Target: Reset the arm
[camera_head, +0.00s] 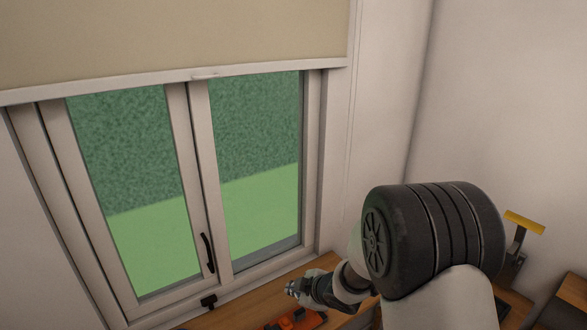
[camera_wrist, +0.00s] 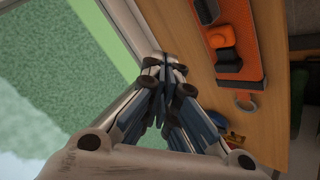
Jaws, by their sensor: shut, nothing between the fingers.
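My gripper (camera_head: 291,289) is at the lower middle of the head view, over the wooden bench top (camera_head: 229,310) and in front of the window. In the wrist view my gripper (camera_wrist: 165,62) is shut, its fingers together with nothing between them. It appears close to the lower window frame and the bench edge; I cannot tell the exact gap. My arm is bent, with a large dark joint at the right of the head view.
A window (camera_head: 190,190) with a dark handle (camera_head: 207,253) stands behind, a beige blind (camera_head: 170,40) above it. An orange thing (camera_head: 297,319) lies on the bench; the wrist view shows an orange tray (camera_wrist: 233,40) and a grey ring (camera_wrist: 246,101). A yellow-topped tool (camera_head: 524,222) stands right.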

